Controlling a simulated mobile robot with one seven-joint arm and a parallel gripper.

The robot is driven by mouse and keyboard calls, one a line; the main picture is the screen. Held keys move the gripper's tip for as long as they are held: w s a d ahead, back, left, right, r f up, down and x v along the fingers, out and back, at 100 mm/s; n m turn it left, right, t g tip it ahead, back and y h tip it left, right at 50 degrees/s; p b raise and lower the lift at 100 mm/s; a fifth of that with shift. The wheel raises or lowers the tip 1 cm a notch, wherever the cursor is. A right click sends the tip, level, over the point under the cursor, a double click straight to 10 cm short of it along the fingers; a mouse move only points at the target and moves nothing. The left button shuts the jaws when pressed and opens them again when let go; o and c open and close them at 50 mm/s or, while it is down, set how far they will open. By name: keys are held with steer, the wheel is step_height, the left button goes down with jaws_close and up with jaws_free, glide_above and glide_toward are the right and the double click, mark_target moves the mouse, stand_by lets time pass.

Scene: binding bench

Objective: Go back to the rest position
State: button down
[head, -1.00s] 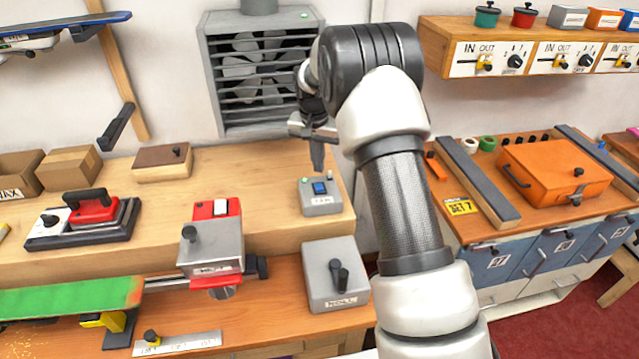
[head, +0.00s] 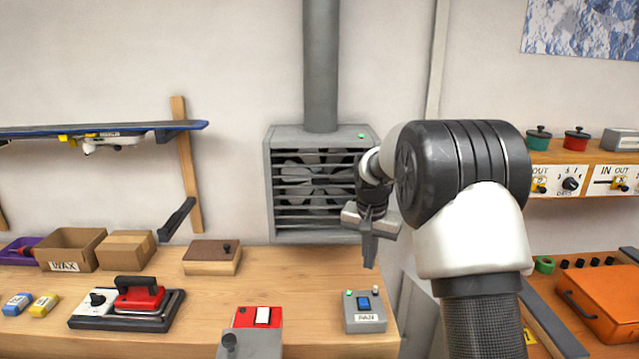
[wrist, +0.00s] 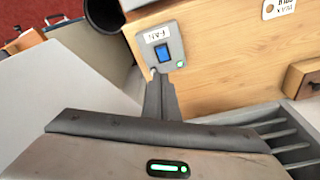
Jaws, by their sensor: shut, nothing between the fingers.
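My gripper (head: 369,252) hangs in the air in the head view, in front of the lower right corner of the wall fan and above the back of the wooden bench. Its fingers point down, are shut together and hold nothing. In the wrist view the closed fingers (wrist: 158,100) show at the middle, with the grey fan switch box (wrist: 164,48) beyond their tips. That box (head: 364,312) sits on the bench below my gripper, with a blue rocker and a lit green lamp. A gap shows between fingertips and box in the head view.
The fan (head: 318,182) is on the wall behind my gripper, its duct (head: 321,60) rising above. An orange case (head: 605,300) lies at right. Air above the bench is clear.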

steer(key=s+r+n+t, duration=0.2)
steer(key=s+r+n, duration=0.1)
steer(key=s+r, duration=1.4)
steer(key=s+f+n+t, duration=0.1)
steer(key=s+f+n, duration=0.1)
steer(key=s, duration=1.7)
steer(key=shift+f+t+y, duration=0.3)
steer(key=shift+f+t, duration=0.1)
steer(key=shift+f, duration=0.3)
steer(key=shift+a, duration=0.15)
